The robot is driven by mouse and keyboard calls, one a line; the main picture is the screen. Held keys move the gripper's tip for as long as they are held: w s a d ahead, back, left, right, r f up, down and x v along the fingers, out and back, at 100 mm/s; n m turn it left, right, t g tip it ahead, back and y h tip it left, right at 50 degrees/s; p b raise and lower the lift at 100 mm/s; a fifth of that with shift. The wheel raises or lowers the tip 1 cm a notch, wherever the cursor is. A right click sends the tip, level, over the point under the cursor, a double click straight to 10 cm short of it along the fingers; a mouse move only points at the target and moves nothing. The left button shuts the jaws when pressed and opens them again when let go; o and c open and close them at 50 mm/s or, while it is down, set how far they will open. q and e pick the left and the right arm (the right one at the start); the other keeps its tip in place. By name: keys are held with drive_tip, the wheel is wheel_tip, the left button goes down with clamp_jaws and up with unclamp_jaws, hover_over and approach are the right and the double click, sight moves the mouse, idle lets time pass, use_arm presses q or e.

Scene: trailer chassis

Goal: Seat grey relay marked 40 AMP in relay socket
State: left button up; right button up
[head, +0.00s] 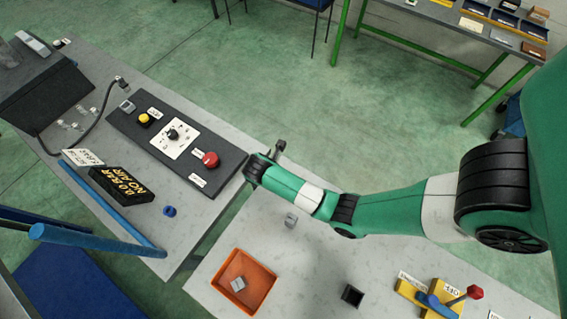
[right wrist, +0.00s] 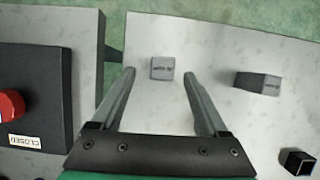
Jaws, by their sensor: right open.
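A small grey relay (right wrist: 162,68) with a label too small to read stands on the pale worktop. It also shows in the head view (head: 290,221), below my right arm. In the right wrist view my right gripper (right wrist: 159,76) is open and empty, with this relay framed between its fingertips and a gap on both sides. A second grey block (right wrist: 258,83) lies to the right of the fingers. A black, square, open-topped socket (right wrist: 298,162) stands at the lower right, and in the head view (head: 352,295). My left gripper is not in view.
An orange tray (head: 269,277) holds another grey block (head: 238,284). Yellow blocks with a red-knobbed lever (head: 473,292) stand at the right. A dark control panel (head: 122,118) with a red button (head: 210,160) lies across a gap between worktops. Bare worktop surrounds the socket.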

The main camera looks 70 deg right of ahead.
drive_tip(key=b+x, duration=0.1)
drive_tip(key=x, duration=0.4)
drive_tip(key=shift+s+f, duration=0.1)
drive_tip(key=shift+s, duration=0.1)
clamp_jaws()
